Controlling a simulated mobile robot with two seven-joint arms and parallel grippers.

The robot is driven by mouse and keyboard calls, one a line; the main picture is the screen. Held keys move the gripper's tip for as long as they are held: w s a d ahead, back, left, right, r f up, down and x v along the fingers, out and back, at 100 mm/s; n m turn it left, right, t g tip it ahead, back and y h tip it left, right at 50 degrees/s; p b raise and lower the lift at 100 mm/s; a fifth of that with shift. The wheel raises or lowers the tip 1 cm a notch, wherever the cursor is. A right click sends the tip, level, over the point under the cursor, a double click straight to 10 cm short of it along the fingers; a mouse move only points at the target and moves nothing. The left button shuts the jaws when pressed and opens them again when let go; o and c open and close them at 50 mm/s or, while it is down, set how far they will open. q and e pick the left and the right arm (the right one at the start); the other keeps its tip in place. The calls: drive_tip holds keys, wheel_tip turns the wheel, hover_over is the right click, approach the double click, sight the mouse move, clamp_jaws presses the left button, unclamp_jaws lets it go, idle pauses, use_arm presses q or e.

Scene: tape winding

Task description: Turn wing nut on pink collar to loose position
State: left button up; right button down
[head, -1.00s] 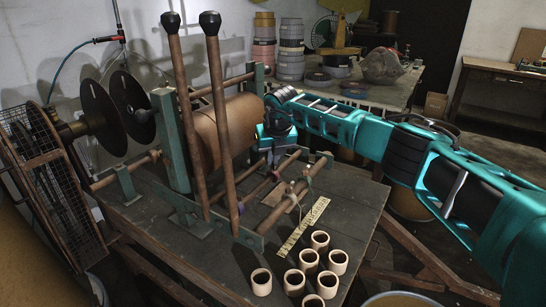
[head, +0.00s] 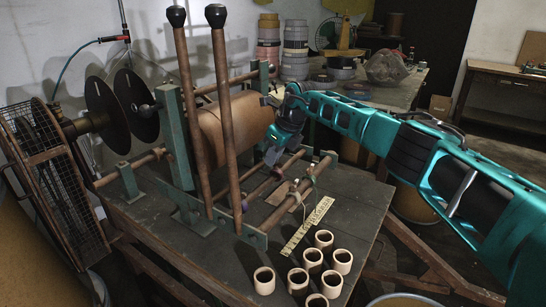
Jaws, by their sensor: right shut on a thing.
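My right gripper (head: 271,160) reaches down from the right to the thin rod between the roll and the front rail of the winding machine. Its fingers are shut on a small part there, which appears to be the wing nut; the fingers mostly hide it. A small pinkish collar (head: 277,173) shows just below the fingertips on that rod. The wing nut's angle cannot be made out. A purple collar (head: 244,206) sits farther down-left on the same rod. My left gripper is not in view.
The large brown roll (head: 226,128) is just left of my gripper. Two tall black-knobbed levers (head: 226,110) stand in front of it. A yellow ruler (head: 308,226) and several tan cups (head: 323,240) occupy the table's front right. The table's right edge is clear.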

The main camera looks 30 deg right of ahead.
drive_tip(key=shift+s+d+f, duration=0.2)
drive_tip(key=shift+d+f, duration=0.15)
drive_tip(key=c, duration=1.2)
unclamp_jaws()
drive_tip(key=shift+d+r, duration=0.1)
drive_tip(key=shift+c, duration=0.2)
drive_tip(key=shift+a+r, duration=0.1)
drive_tip(key=shift+a, duration=0.1)
drive_tip(key=shift+r, duration=0.1)
drive_tip(key=v, duration=1.2)
drive_tip(key=shift+d+r, duration=0.2)
drive_tip(key=shift+r, duration=0.1)
drive_tip(key=shift+o, duration=0.4)
